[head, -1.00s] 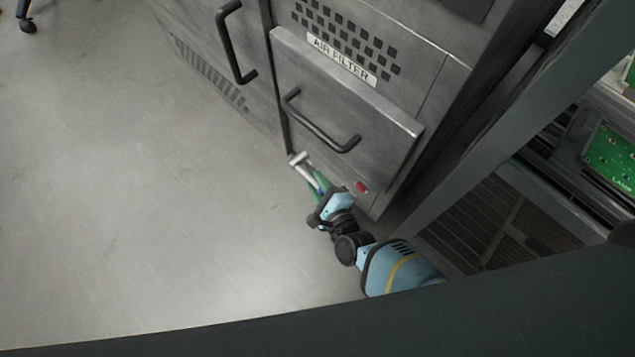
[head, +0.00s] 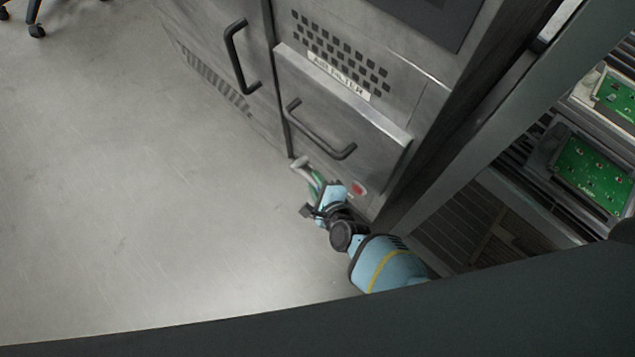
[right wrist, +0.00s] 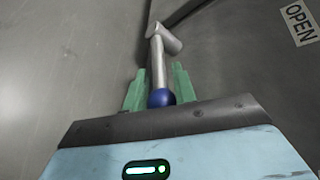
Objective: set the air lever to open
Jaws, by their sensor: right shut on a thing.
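The air lever (head: 300,164) is a pale metal handle low on the front of the grey cabinet, below the air filter drawer. In the right wrist view the lever (right wrist: 158,62) is a metal rod with a blue ball end, running up to a cylindrical pivot. My right gripper (head: 316,184) is shut on the lever; its green fingers (right wrist: 159,88) stand either side of the rod near the blue ball. An "OPEN" label (right wrist: 299,24) is on the panel to the right of the lever. My left gripper is not in view.
The air filter drawer with its black handle (head: 320,135) is just above. A red button (head: 358,188) is to the right of the gripper. A frame post (head: 480,130) and green circuit boards (head: 594,172) are at right.

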